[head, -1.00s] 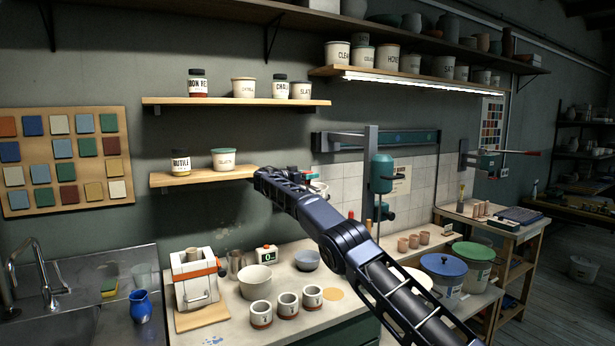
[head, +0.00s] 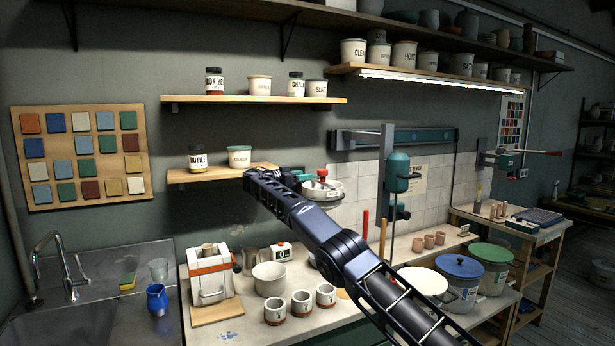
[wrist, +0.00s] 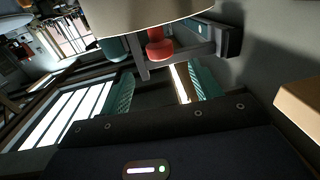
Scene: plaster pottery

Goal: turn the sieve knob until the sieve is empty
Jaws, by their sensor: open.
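The sieve (head: 335,190) is a pale round drum with a small label, held at the wall behind my arm. Its red knob (head: 322,173) shows on top in the head view. In the wrist view the red knob (wrist: 158,45) appears ahead of my gripper (wrist: 160,80), roughly between its two teal fingers. The fingers stand apart with nothing between them, and I see no clear contact with the knob. The pale curved wall of the sieve (wrist: 150,12) fills the top of the wrist view. The sieve's contents are not visible.
A wooden shelf (head: 205,175) with two jars is left of my gripper. A teal drill-like machine (head: 397,175) stands to the right. Below, the bench holds a white bowl (head: 269,279), several cups and a small display (head: 281,252). Lidded buckets (head: 459,266) stand at right.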

